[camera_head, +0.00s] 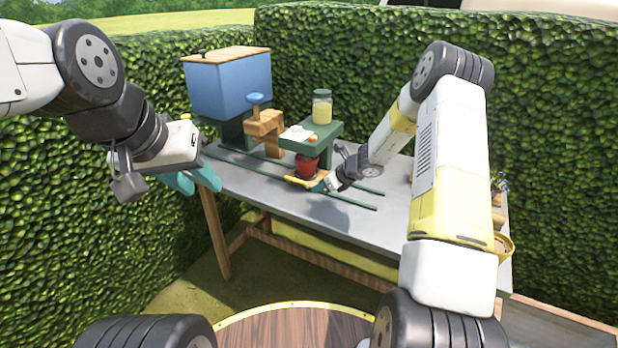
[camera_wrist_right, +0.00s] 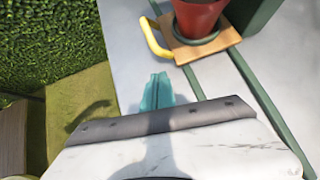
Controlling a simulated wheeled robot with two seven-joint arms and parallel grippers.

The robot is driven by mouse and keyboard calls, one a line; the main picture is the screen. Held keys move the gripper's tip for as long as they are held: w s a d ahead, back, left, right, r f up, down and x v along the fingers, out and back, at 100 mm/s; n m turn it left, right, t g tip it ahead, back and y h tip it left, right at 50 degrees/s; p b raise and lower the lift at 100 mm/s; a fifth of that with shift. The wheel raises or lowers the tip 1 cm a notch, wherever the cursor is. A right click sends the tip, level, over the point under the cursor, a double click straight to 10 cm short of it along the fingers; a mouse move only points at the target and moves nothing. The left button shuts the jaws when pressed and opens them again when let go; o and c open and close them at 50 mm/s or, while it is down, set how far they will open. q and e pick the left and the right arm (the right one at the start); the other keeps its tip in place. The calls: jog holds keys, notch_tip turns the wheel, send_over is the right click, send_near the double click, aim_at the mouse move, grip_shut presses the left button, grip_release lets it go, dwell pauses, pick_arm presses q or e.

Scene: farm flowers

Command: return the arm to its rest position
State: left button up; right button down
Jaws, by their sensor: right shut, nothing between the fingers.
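My right gripper (camera_head: 321,185) is over the grey table (camera_head: 290,200), close to a small wooden tray (camera_head: 296,181) with a yellow handle and a red pot (camera_head: 306,166) on it. In the right wrist view, the teal fingers of my right gripper (camera_wrist_right: 157,92) are together and empty. The wooden tray (camera_wrist_right: 222,42) and red pot (camera_wrist_right: 197,15) are ahead and to the right, with a visible gap to the fingertips. My left gripper (camera_head: 193,180) hangs in the air off the table's left end. Its two teal fingers look apart and empty.
A blue box with a wooden lid (camera_head: 228,88), a wooden block piece with a blue knob (camera_head: 264,123) and a green stand (camera_head: 322,133) with a jar (camera_head: 322,107) stand behind. Green rails (camera_head: 340,199) run along the table. Hedges (camera_head: 545,100) enclose it.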

jog(key=v, duration=1)
jog(key=s+a+r+n+g, duration=0.1)
jog(key=s+a+r+n, duration=0.2)
jog(key=s+r+n, duration=0.5)
jog(key=s+a+r+n, duration=0.2)
jog(key=s+r+n, duration=0.35)
jog(key=r, duration=0.45)
jog(key=s+d+r+n+h, duration=0.2)
jog(key=s+n, duration=0.5)
jog(key=s, duration=0.3)
jog(key=s+d+r+n+h, duration=0.2)
jog(key=s+n, duration=0.5)
jog(key=s, duration=0.4)
jog(key=shift+s+r+t, duration=0.25)
jog(key=shift+r+t, duration=0.15)
jog(key=shift+r, duration=0.3)
